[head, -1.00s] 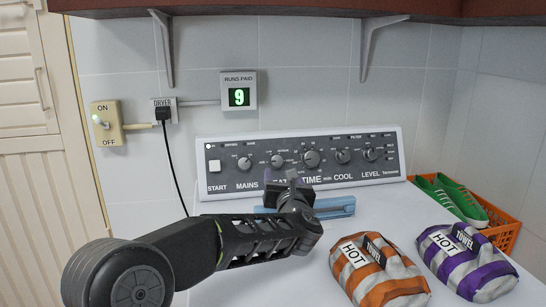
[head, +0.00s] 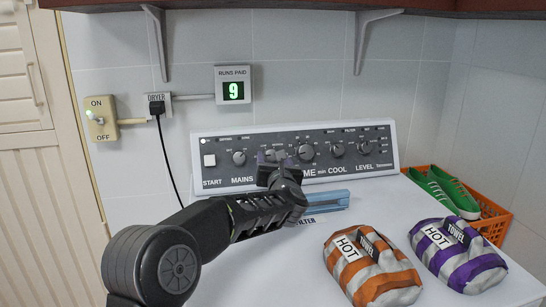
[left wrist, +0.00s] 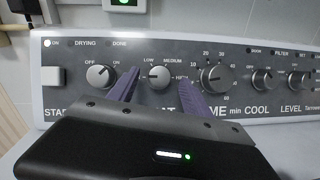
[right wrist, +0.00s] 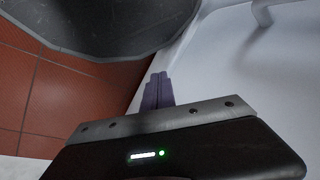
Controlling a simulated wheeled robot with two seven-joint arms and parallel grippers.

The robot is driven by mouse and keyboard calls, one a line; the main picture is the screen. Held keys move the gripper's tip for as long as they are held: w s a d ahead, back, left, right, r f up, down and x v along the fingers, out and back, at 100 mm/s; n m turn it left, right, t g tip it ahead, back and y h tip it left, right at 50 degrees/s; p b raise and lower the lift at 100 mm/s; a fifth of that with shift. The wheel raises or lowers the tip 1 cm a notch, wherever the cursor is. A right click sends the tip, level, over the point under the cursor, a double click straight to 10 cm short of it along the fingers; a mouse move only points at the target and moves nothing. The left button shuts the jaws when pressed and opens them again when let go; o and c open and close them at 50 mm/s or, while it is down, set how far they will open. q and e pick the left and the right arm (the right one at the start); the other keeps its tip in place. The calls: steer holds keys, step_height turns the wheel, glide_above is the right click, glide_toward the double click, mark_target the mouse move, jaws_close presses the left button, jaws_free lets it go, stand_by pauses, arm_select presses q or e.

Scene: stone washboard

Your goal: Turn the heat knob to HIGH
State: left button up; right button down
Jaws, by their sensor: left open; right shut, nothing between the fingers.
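The heat knob (left wrist: 159,76) is a small round grey knob on the dryer's dark control panel, with LOW, MEDIUM and HIGH printed around it. My left gripper (left wrist: 160,80) is open, with one purple finger on each side of the knob. I cannot tell whether the fingers touch it. In the head view my left gripper (head: 273,160) is at the panel and mostly hides the knob and the HEAT label. The knob's exact pointing is too small to be sure of. My right gripper (right wrist: 158,91) is shut and empty, away from the panel.
The mains knob (left wrist: 100,76) is left of the heat knob and the time knob (left wrist: 215,78) is right. A blue filter piece (head: 325,201) lies below the panel. Orange (head: 371,264) and purple (head: 457,254) striped towel bundles and an orange basket (head: 496,224) are at the right.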

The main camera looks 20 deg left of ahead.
arm_select(q)
steer(key=shift+w+a, duration=0.25)
steer(key=shift+w, duration=0.1)
steer(key=shift+c, duration=0.5)
jaws_close()
